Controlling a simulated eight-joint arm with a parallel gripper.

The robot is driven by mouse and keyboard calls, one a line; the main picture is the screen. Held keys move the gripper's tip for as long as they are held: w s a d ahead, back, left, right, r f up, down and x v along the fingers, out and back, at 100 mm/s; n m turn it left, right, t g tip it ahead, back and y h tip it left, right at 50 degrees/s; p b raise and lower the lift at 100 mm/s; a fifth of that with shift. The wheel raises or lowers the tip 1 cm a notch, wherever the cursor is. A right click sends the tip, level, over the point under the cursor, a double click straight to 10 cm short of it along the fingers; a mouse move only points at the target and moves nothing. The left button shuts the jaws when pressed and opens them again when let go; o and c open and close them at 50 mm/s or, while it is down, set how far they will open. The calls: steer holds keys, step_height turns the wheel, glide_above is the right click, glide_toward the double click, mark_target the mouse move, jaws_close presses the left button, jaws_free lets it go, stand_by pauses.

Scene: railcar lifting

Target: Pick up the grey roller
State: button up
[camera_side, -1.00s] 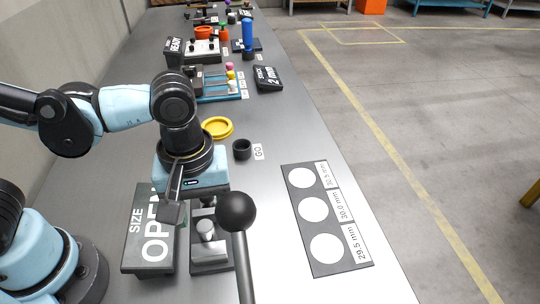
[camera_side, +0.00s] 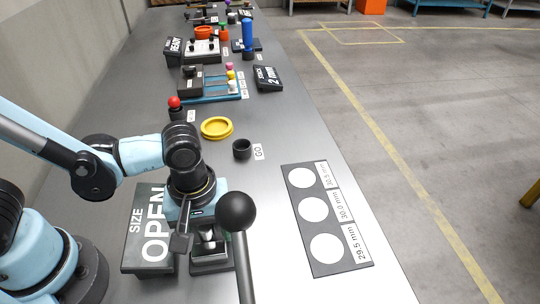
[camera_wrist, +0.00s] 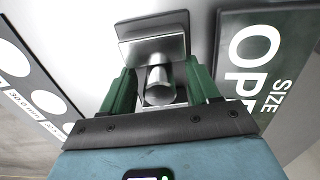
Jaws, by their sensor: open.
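The grey roller (camera_side: 208,236) is a short metal cylinder on a small grey metal fixture (camera_side: 212,262) beside the SIZE OPEN sign. In the wrist view the roller (camera_wrist: 158,86) stands in front of the fixture's metal block (camera_wrist: 153,50). My gripper (camera_wrist: 160,72) is open, with one green finger on each side of the roller. Gaps show between the fingers and the roller, and nothing is held. In the side view my gripper (camera_side: 194,236) is right over the fixture and partly hides the roller.
The SIZE OPEN sign (camera_side: 148,232) lies just left of the fixture. A black ball-topped lever (camera_side: 237,211) stands in front of it to the right. A black plate with white circles (camera_side: 313,209) lies further right. A yellow ring (camera_side: 217,128) and black GO cup (camera_side: 242,149) are behind.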

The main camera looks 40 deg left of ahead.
steer(key=shift+f, duration=0.1)
jaws_close()
stand_by(0.3)
steer(key=shift+r, duration=0.25)
